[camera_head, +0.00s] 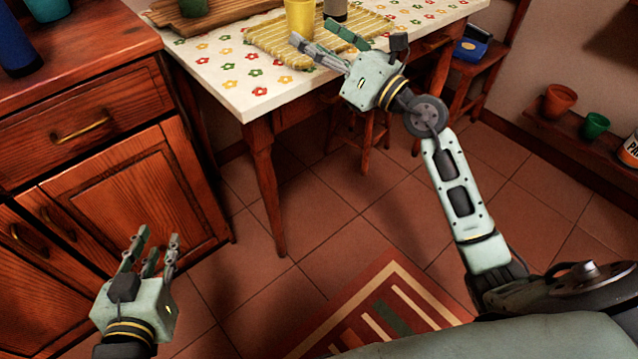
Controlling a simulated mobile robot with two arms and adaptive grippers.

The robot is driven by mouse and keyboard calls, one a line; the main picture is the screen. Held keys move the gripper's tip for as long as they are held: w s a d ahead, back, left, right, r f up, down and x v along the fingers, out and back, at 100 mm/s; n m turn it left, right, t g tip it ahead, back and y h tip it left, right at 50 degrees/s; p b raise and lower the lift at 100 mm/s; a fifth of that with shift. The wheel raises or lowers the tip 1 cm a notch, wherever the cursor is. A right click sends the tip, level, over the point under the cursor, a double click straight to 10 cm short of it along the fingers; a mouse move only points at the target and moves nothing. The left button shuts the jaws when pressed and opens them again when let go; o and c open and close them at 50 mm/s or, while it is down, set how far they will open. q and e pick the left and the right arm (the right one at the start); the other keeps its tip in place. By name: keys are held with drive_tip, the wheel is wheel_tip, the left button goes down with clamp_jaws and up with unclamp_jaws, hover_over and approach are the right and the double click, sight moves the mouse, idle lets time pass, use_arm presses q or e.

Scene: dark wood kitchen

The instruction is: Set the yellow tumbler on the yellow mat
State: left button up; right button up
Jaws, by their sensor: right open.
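The yellow tumbler (299,20) stands upright on the table, at the top edge of the view, its top cut off. It appears to stand on the yellow striped mat (272,40), near the mat's back part. My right gripper (318,38) is open and empty over the mat's front right part, its fingers pointing toward the tumbler but apart from it. My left gripper (152,238) hangs low in front of the wooden cabinet, far from the table top. Its fingers look spread, with nothing between them.
The table (225,82) has a flowered cloth. A grey-brown container (335,10) stands right of the tumbler. A wooden board (215,14) with a green cup (193,8) lies left. A cabinet (85,120) stands left; stools are under and beside the table. A striped rug (385,310) lies on the floor.

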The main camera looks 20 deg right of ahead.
drive_tip(key=s+f+m+t+h, duration=0.1)
drive_tip(key=s+m+t+h, duration=0.6)
drive_tip(key=m, duration=1.1)
drive_tip(key=s+a+f+m+g, duration=0.3)
drive_tip(key=s+f+m+g, duration=0.2)
drive_tip(key=f+m, duration=0.3)
drive_tip(key=s+a+f+m+g, duration=0.4)
drive_tip(key=s+f+m, duration=0.3)
drive_tip(key=f+m, duration=0.2)
wheel_tip(320, 180, down, 3)
drive_tip(key=shift+s+a+r+g, duration=0.15)
drive_tip(key=shift+g, duration=0.75)
